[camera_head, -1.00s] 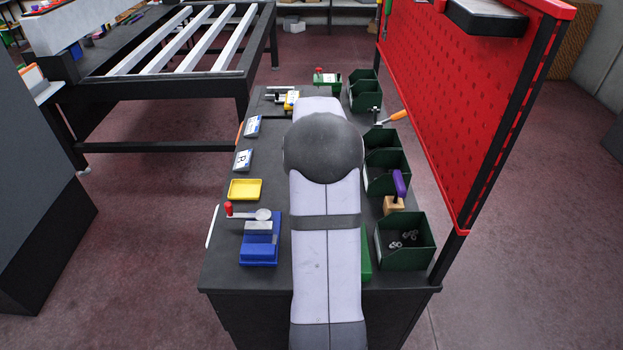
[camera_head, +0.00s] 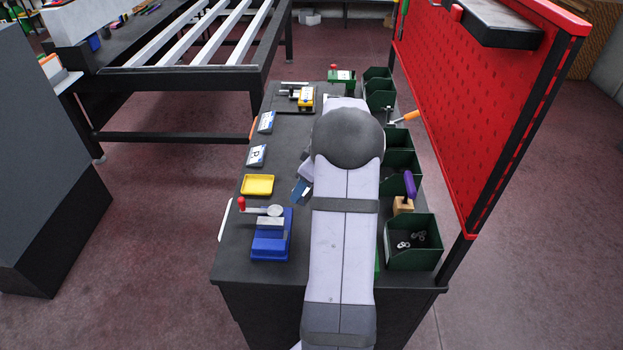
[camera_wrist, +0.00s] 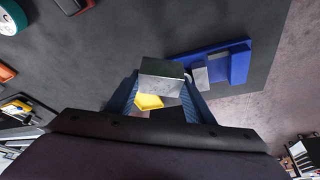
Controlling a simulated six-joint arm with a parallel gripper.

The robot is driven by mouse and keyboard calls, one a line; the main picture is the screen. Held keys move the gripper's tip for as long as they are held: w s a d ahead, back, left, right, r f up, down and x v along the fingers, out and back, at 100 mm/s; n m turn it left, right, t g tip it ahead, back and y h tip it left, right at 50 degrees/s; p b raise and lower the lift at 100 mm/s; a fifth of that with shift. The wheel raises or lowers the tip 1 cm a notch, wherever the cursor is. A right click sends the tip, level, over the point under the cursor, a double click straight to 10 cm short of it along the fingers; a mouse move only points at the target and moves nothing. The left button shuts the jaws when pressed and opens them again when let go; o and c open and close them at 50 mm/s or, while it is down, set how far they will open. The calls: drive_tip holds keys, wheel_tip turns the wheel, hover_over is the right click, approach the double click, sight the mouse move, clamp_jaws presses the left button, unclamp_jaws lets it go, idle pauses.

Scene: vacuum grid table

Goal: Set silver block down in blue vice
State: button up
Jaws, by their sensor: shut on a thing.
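The silver block (camera_wrist: 161,78) is a grey metal block between the two blue fingers of my gripper (camera_wrist: 160,92), in the wrist view. The gripper is shut on it and holds it above the table. The blue vice (camera_wrist: 238,62) lies to the right of the block in that view, apart from it, with grey metal jaws. In the head view the blue vice (camera_head: 271,246) stands at the table's front left with a red-knobbed handle. There my gripper (camera_head: 302,189) shows partly, behind and right of the vice; my arm hides the block.
Dark table surface is clear around the blue vice.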

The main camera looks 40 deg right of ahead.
drive_tip(key=a+n+g+y+p, duration=0.1)
drive_tip(key=a+n, duration=0.5)
drive_tip(key=n, duration=0.6)
drive_tip(key=a+n+g+y+p, duration=0.1)
drive_tip(key=a+n+g+p, duration=0.2)
drive_tip(key=a+n+g, duration=0.3)
drive_tip(key=n, duration=0.5)
drive_tip(key=shift+s+a+r+n+g, duration=0.3)
drive_tip(key=shift+s+a+r+n, duration=0.05)
drive_tip(key=shift+s+a+n, duration=0.05)
drive_tip(key=shift+r+p, duration=0.1)
drive_tip(key=shift+p, duration=0.35)
drive_tip(key=shift+f+b, duration=1.25)
drive_tip(key=shift+f, duration=0.95)
drive_tip(key=shift+f+b, duration=0.45)
drive_tip(key=shift+f, duration=0.45)
drive_tip(key=o, duration=1.3)
